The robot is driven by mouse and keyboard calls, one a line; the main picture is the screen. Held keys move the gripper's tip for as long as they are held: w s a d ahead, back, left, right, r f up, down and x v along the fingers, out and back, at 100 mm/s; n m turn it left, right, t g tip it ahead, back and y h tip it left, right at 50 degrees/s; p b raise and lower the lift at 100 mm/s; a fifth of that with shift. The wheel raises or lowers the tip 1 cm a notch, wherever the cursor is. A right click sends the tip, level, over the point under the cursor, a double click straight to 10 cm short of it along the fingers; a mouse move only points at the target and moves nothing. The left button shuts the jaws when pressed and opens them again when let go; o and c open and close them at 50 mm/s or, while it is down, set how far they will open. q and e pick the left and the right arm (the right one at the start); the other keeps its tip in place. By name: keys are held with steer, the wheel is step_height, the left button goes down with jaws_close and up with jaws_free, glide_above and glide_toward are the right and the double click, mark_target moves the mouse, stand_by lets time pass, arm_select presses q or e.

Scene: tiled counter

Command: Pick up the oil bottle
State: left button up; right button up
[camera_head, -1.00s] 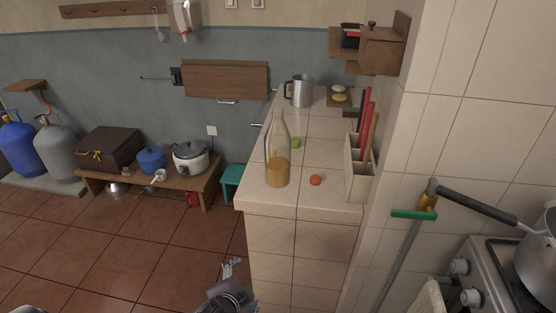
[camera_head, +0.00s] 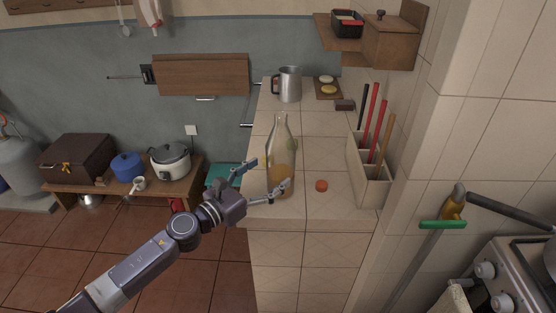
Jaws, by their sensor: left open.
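The oil bottle (camera_head: 281,155) is clear glass with amber oil in its lower part. It stands upright on the tiled counter (camera_head: 310,209), near the front edge. My left gripper (camera_head: 270,173) is open, coming in from the left at the height of the bottle's lower body. One finger shows left of the bottle; the other reaches across its lower front. I cannot tell whether either finger touches the glass. My right gripper is not in view.
A red-orange item (camera_head: 321,185) lies just right of the bottle. A divided utensil holder (camera_head: 369,172) stands at the counter's right. A metal mug (camera_head: 288,85) stands at the back. A green item is partly hidden behind the bottle.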

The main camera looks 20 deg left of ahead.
mark_target(270, 166)
arm_select(q)
steer(key=shift+w+d+r+p, duration=0.2)
steer(key=shift+w+r+p, duration=0.1)
steer(key=shift+w, duration=0.15)
steer(key=shift+w+d+r+p, duration=0.2)
steer(key=shift+w+p, duration=0.05)
steer(key=shift+w, duration=0.2)
steer(key=shift+w+d+r+p, duration=0.15)
steer(key=shift+w+r+p, duration=0.15)
steer(key=shift+w+p, duration=0.3)
steer(key=x, duration=0.2)
steer(key=shift+w+d+f, duration=0.15)
steer(key=shift+w+f, duration=0.1)
steer(key=c, duration=1.6)
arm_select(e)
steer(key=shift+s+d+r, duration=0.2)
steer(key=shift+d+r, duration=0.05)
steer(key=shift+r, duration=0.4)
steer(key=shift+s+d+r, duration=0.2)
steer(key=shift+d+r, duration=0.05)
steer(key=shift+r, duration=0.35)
